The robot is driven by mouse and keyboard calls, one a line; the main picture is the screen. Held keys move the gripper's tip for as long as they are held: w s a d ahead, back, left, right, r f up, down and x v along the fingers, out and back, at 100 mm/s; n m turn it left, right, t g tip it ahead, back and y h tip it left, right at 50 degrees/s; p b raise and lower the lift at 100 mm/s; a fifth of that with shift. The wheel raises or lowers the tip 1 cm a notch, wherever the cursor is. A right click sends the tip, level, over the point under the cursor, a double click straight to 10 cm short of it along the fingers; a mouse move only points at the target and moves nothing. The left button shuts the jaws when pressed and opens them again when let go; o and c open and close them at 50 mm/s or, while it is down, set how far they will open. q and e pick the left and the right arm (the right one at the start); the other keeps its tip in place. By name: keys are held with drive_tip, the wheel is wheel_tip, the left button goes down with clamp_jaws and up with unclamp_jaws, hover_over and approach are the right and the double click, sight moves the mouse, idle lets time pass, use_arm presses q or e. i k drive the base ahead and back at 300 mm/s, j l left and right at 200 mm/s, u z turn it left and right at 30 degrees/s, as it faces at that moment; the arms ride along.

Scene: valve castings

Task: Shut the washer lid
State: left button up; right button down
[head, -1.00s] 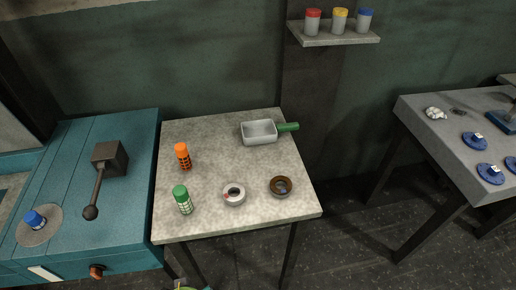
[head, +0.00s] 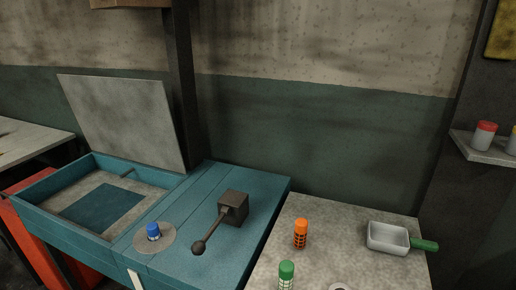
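The washer (head: 215,235) is a teal cabinet at the left and middle of the head view. Its grey lid (head: 128,115) stands raised, leaning back a little at the rear of an open basin (head: 100,204). The basin has a darker teal panel in its grey floor and a small spout at its back right. Neither of my grippers shows in the view.
On the washer's top are a dark lever with a ball knob (head: 199,248) and a blue-capped item (head: 153,231) on a round disc. A stone-topped table (head: 340,222) at right holds an orange canister (head: 301,233), a green canister (head: 286,275) and a green-handled pan (head: 388,238).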

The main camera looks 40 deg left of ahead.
sight(131, 119)
drive_tip(key=u, duration=2)
drive_tip(key=i+j+z, duration=0.2)
drive_tip(key=i+j, duration=0.1)
drive_tip(key=j, duration=0.1)
